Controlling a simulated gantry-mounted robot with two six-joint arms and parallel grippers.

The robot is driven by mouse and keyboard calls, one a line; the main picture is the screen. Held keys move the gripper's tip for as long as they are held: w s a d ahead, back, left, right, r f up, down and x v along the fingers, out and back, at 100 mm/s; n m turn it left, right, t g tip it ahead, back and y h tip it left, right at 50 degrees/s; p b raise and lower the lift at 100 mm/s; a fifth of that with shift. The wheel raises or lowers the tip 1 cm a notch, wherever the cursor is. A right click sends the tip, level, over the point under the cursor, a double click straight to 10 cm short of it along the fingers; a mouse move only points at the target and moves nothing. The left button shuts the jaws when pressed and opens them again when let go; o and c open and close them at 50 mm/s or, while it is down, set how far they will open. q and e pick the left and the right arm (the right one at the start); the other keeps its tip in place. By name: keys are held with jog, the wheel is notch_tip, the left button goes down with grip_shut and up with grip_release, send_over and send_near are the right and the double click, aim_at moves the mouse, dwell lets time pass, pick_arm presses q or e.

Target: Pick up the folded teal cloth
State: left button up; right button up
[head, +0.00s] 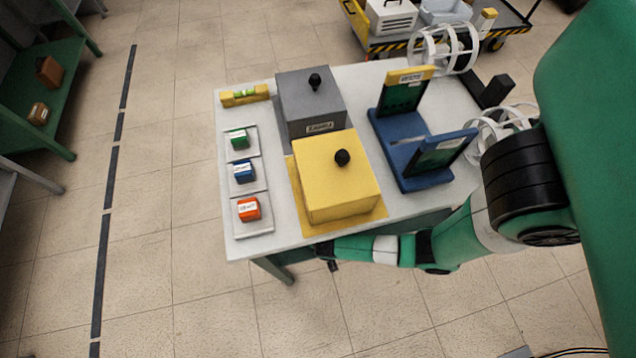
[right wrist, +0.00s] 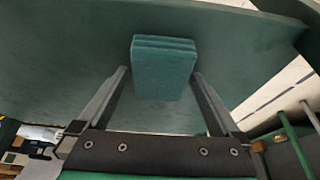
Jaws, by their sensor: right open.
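The folded teal cloth (right wrist: 165,62) shows in the right wrist view as a small layered block on a dark green surface. My right gripper (right wrist: 160,74) is open, with one finger on each side of the cloth and visible gaps at the sides. I cannot tell whether the fingers touch the cloth. In the head view my right gripper (head: 326,258) is low at the front edge of the table, its tips partly hidden. The cloth is hidden in the head view. My left gripper is not in view.
The white table (head: 228,180) holds a yellow box (head: 338,195), a grey box (head: 300,95), a blue stand (head: 405,140) and small green, blue and orange blocks on plates. A green shelf (head: 40,90) stands at the left. The floor between is clear.

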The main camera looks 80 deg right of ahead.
jog(key=c, duration=1.2)
jog(key=shift+r, duration=0.1)
jog(key=shift+r+p, duration=0.5)
jog(key=shift+p, duration=0.05)
notch_tip(320, 180, up, 3)
jog(key=p, duration=0.3)
jog(key=shift+a+r, duration=0.1)
jog(key=shift+r, duration=0.05)
jog(key=shift+s+a+f+p, duration=0.15)
jog(key=shift+s+a+p, duration=0.8)
jog(key=shift+a, duration=1.8)
jog(key=shift+s+a+f+p, duration=0.3)
jog(key=shift+s+a, duration=1.1)
jog(key=shift+a, duration=1.3)
jog(key=shift+s+a+f+p, duration=0.1)
jog(key=shift+s+a+p, duration=0.85)
jog(key=shift+a, duration=1.8)
jog(key=shift+s, duration=0.25)
